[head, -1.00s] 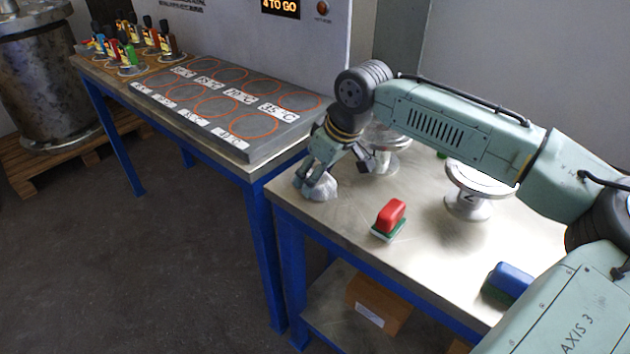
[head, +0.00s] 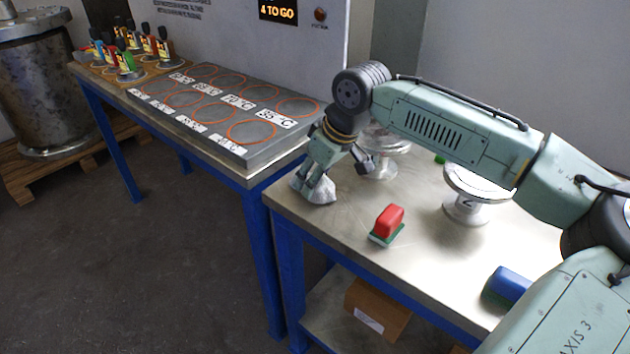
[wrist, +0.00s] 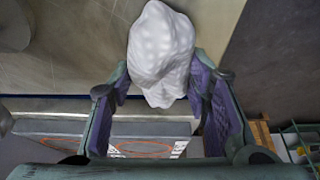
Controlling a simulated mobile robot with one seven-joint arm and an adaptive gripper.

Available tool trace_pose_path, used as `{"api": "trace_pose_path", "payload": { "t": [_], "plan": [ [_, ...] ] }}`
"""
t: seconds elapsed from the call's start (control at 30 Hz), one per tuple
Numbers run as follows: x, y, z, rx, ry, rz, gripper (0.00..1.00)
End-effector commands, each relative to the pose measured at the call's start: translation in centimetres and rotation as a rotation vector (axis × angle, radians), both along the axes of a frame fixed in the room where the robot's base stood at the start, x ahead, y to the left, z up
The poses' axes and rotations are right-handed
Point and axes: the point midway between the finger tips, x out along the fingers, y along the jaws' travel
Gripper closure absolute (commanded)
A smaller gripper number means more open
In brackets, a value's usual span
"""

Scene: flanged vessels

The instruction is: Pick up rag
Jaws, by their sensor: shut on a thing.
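The rag (head: 315,188) is a crumpled whitish bundle at the left corner of the near steel table in the head view. My gripper (head: 318,178) points down over it and is shut on it. In the wrist view the rag (wrist: 162,52) sits between the purple-lined fingers of my gripper (wrist: 163,88). In the head view the rag is at or just above the tabletop; I cannot tell whether it touches.
A red-topped block (head: 388,224) stands right of the rag. Flanged metal vessels (head: 468,192) stand behind it, and a blue object (head: 508,284) lies at the near edge. A second table has a dark slab with orange rings (head: 228,118) and several small tools (head: 125,55).

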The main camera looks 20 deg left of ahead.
Motion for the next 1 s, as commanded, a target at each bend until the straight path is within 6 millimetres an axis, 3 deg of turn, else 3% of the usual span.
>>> {"api": "trace_pose_path", "payload": {
  "t": [0.23,0.7,1.0],
  "plan": [
    [-0.3,0.1,2.7,0.004,0.001,0.003,0.84],
    [-11.8,-2.0,3.6,0.003,-0.002,0.004,0.84],
    [-15.5,-2.7,4.2,0.001,-0.001,0.001,0.84]
  ]
}}
